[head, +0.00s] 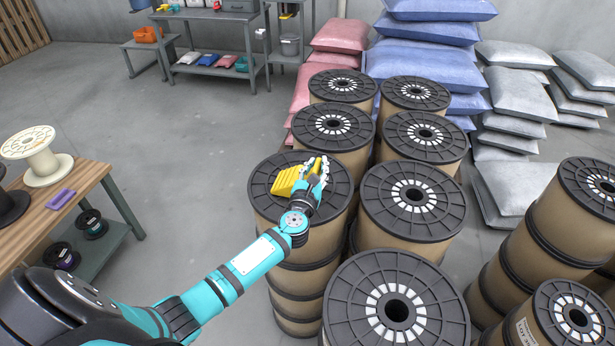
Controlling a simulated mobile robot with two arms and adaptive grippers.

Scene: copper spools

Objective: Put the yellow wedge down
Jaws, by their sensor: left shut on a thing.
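My left gripper (318,171) is shut on the yellow wedge (290,181), which has ridges on its side. The wedge is over the top flange of a large spool (268,205) in the middle of the head view. The wedge looks close to the flange, but I cannot tell if it touches it. The gripper's fingers hide the right part of the wedge. My right gripper is not in view.
Tall stacked spools stand close around, such as one right (414,201) and one in front (396,312). Blue sacks (428,65) and grey sacks (510,190) lie behind. A wooden workbench (92,178) with a cream spool (37,153) is at left. Floor between is clear.

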